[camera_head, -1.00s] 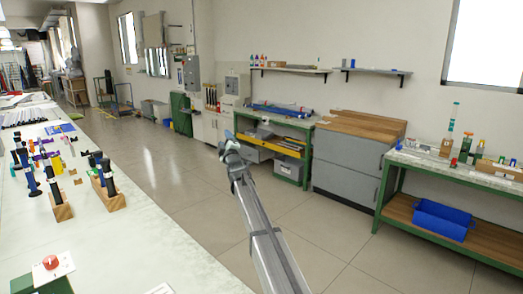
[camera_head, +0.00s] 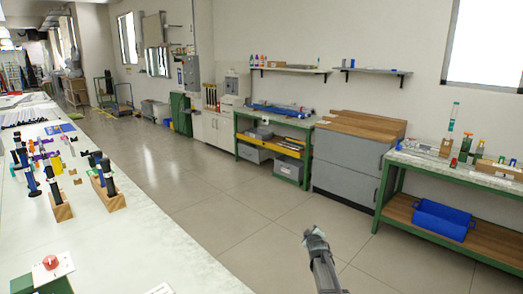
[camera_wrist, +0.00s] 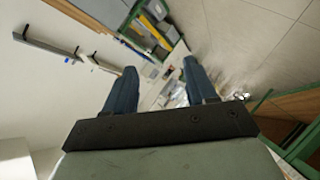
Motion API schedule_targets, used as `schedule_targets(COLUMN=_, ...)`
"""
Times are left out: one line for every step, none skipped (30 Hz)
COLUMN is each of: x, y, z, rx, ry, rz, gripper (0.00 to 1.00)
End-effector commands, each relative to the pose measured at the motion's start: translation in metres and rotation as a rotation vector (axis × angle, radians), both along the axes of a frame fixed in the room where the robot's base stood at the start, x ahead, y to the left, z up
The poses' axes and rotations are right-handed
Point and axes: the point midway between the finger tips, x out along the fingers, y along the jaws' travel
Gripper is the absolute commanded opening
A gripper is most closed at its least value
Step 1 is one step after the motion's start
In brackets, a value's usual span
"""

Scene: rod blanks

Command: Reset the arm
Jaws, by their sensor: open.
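My gripper (camera_wrist: 158,84) shows in the wrist view with its two dark blue fingers apart and nothing between them. In the head view only part of my arm shows at the lower right, over the bare floor; its fingers cannot be made out there. It is well clear of the white bench on the left. On that bench, dark rods stand in wooden blocks (camera_head: 109,200) (camera_head: 61,208). A red button on a white-topped box (camera_head: 50,263) sits at the near end.
A green-framed bench (camera_head: 455,172) with a blue bin (camera_head: 442,220) stands at right. A grey cabinet (camera_head: 348,164) and a green workbench (camera_head: 272,141) stand along the back wall. The floor (camera_head: 215,205) between is clear.

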Motion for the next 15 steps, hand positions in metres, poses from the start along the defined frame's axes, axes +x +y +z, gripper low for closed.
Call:
schedule_targets(x=-0.023, y=0.001, z=-0.028, rx=0.027, ry=0.058, rz=-0.016, gripper=0.56)
schedule_targets(x=-0.034, y=0.001, z=-0.044, rx=0.043, ry=0.093, rz=-0.027, gripper=0.56)
schedule_targets(x=-0.048, y=0.002, z=-0.063, rx=0.064, ry=0.136, rz=-0.041, gripper=0.56)
schedule_targets(x=-0.059, y=0.003, z=-0.078, rx=0.081, ry=0.171, rz=-0.052, gripper=0.56)
schedule_targets(x=-0.071, y=0.003, z=-0.092, rx=0.095, ry=0.204, rz=-0.063, gripper=0.56)
schedule_targets(x=-0.087, y=0.004, z=-0.112, rx=0.116, ry=0.250, rz=-0.079, gripper=0.56)
schedule_targets(x=-0.099, y=0.005, z=-0.125, rx=0.130, ry=0.283, rz=-0.091, gripper=0.56)
schedule_targets(x=-0.112, y=0.006, z=-0.139, rx=0.145, ry=0.317, rz=-0.104, gripper=0.56)
schedule_targets(x=-0.129, y=0.008, z=-0.155, rx=0.164, ry=0.362, rz=-0.122, gripper=0.56)
schedule_targets(x=-0.143, y=0.009, z=-0.169, rx=0.179, ry=0.397, rz=-0.136, gripper=0.56)
schedule_targets(x=-0.157, y=0.010, z=-0.181, rx=0.192, ry=0.430, rz=-0.149, gripper=0.56)
schedule_targets(x=-0.176, y=0.011, z=-0.197, rx=0.209, ry=0.477, rz=-0.169, gripper=0.56)
schedule_targets(x=-0.190, y=0.012, z=-0.208, rx=0.222, ry=0.510, rz=-0.183, gripper=0.56)
schedule_targets(x=-0.205, y=0.013, z=-0.219, rx=0.234, ry=0.545, rz=-0.199, gripper=0.56)
schedule_targets(x=-0.225, y=0.015, z=-0.233, rx=0.250, ry=0.591, rz=-0.220, gripper=0.56)
